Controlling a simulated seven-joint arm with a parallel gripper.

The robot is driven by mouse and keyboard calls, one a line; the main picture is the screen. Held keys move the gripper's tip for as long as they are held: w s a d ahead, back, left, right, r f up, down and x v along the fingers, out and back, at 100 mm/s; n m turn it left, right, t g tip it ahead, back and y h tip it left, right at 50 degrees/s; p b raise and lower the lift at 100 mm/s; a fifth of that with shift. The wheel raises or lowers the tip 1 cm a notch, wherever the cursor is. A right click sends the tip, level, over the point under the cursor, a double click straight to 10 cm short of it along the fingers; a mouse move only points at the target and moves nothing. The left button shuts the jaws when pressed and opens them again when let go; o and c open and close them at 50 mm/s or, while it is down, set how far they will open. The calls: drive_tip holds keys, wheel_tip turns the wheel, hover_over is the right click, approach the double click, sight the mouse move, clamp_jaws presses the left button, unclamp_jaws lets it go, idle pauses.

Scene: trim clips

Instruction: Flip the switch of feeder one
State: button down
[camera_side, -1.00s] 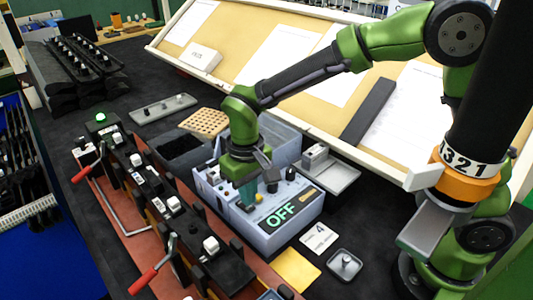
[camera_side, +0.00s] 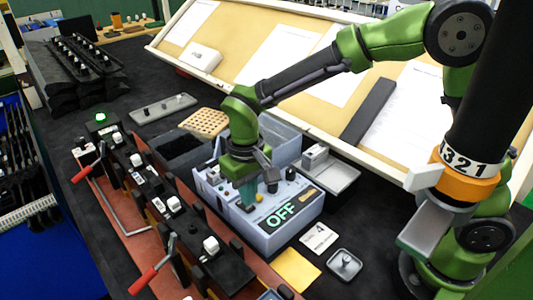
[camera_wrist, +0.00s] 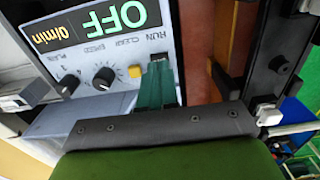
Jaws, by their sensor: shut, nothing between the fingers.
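The feeder control box (camera_side: 290,232) is pale blue-grey and stands in the middle of the bench; it also fills the upper part of the wrist view (camera_wrist: 120,58). The switch marked RUN (camera_wrist: 157,58) is mostly hidden by my fingertips. My gripper (camera_side: 249,205) points down at the box face, shut and empty. Its green fingers (camera_wrist: 157,72) are at the RUN switch; whether they touch it I cannot tell.
A red-brown rail with black fixtures and white clips (camera_side: 173,204) runs along the left of the box. Red-handled levers (camera_side: 143,281) stick out from it. A grey bin (camera_side: 280,138) stands behind the box. A card marked 4 (camera_side: 318,238) and a small tray (camera_side: 344,265) lie to its right.

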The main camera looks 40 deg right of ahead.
drive_tip(key=shift+f, duration=0.95)
idle(0.5)
drive_tip(key=shift+r, duration=3.5)
drive_tip(key=shift+f, duration=0.15)
drive_tip(key=s+d+r+m+t+y, duration=0.1)
drive_tip(key=s+d+r+m+t, duration=0.1)
drive_tip(key=s+d, duration=0.4)
drive_tip(key=s+d+r+m+t+y, duration=0.1)
drive_tip(key=s+d+r+m+t, duration=0.1)
drive_tip(key=s+d+r+t, duration=0.3)
drive_tip(key=s+d+r, duration=0.2)
drive_tip(key=d, duration=0.2)
drive_tip(key=shift+s, duration=0.15)
